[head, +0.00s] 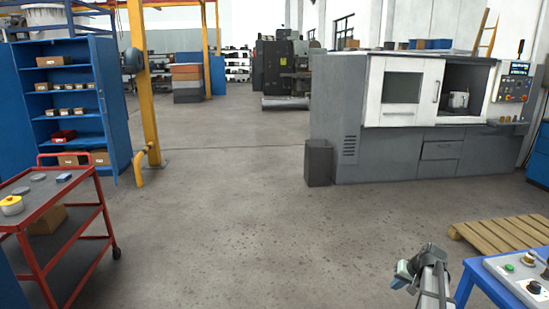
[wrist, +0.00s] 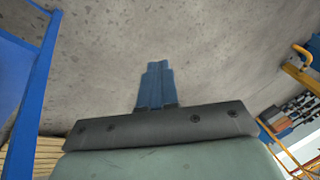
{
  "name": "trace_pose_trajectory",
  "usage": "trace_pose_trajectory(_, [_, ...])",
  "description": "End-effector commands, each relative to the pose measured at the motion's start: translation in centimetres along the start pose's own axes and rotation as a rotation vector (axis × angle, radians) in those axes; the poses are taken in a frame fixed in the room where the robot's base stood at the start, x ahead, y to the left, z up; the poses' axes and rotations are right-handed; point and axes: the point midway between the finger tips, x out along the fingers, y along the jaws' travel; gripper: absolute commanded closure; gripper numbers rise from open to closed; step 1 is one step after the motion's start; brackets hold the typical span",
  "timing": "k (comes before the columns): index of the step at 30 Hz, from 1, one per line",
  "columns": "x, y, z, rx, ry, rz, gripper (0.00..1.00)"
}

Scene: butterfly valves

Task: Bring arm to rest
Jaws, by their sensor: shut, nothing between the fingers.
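My gripper (wrist: 157,82) shows in the wrist view as two blue fingers pressed together beyond a dark grey bar. The fingers are shut with nothing between them, over bare concrete floor. In the head view, part of my arm rises at the lower right, left of a blue table, with its end clear of the objects around it. No valve can be made out in either view.
The blue table (head: 478,272) bears a grey control box (head: 518,275). A wooden pallet (head: 505,236) lies behind it. A red cart (head: 85,212) with small items stands at left, near a blue cabinet (head: 115,110). A grey-white machine (head: 400,150) stands behind. The middle floor is clear.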

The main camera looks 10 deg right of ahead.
Motion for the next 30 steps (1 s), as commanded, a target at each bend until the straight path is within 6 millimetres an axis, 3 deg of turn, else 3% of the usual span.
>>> trace_pose_trajectory(1, [1.5,-2.0,2.0,-0.021,-0.027,0.01,1.0])
trace_pose_trajectory(6, [5.7,-6.7,7.0,-0.082,-0.101,0.056,1.0])
trace_pose_trajectory(15, [11.1,-13.5,16.8,-0.208,-0.213,0.147,1.0])
trace_pose_trajectory(21, [13.3,-16.6,23.4,-0.3,-0.27,0.211,1.0])
trace_pose_trajectory(30, [14.7,-18.9,29.7,-0.4,-0.315,0.279,1.0])
